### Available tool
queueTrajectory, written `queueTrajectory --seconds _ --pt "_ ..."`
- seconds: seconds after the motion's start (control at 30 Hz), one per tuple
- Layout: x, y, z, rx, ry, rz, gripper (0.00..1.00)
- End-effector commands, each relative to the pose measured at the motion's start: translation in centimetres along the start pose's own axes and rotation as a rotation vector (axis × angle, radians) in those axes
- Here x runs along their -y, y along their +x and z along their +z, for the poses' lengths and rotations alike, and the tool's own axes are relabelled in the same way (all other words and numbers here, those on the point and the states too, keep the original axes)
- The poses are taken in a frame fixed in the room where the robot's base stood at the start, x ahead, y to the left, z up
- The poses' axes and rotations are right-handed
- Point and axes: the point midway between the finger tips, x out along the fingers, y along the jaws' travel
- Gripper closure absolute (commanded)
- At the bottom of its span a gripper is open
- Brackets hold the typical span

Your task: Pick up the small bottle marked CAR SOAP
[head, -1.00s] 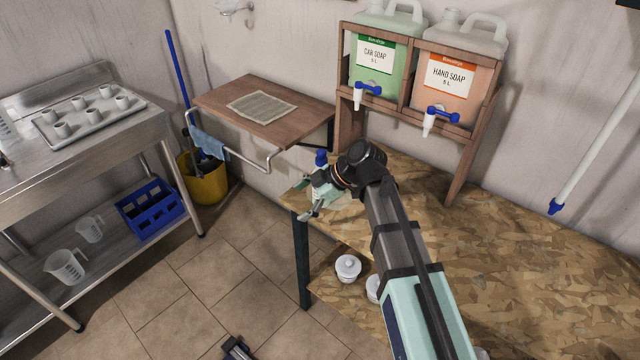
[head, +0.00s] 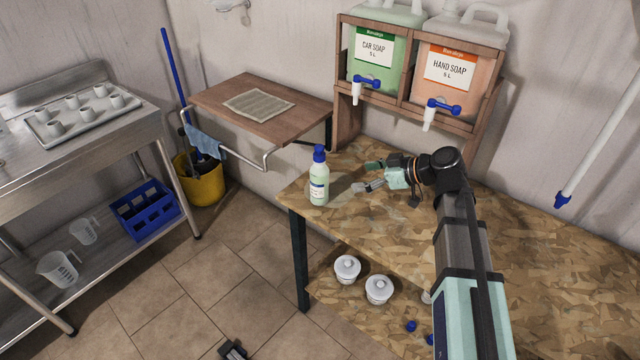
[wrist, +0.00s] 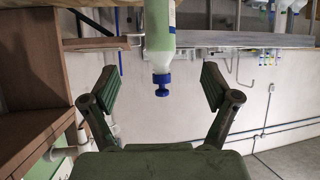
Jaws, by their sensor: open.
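A small bottle (head: 319,184) with a blue cap and a pale green body stands upright near the left corner of the chipboard table. Its label is too small to read in the head view. My gripper (head: 369,175) is to the right of the bottle, open and empty, fingers pointing at it across a gap. In the wrist view, which looks upside down, the bottle (wrist: 160,32) lies ahead, between the lines of the two open fingers (wrist: 160,88). A large green CAR SOAP 5 L drum (head: 375,58) sits in the wooden rack.
A HAND SOAP drum (head: 450,72) stands beside it; blue-handled taps hang below both. The rack (head: 410,103) stands behind my gripper. White lidded tubs (head: 347,269) sit below the table. A wooden wall shelf (head: 250,108) is at the back left. The right tabletop is clear.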

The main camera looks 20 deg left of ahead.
Motion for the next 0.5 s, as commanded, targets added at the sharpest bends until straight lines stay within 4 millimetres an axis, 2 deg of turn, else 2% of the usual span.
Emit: queueTrajectory --seconds 0.3,0.5 --pt "0.0 6.5 -0.2 0.002 -0.001 -0.005 0.13" --pt "0.0 9.2 -0.1 0.002 -0.001 -0.003 0.13"
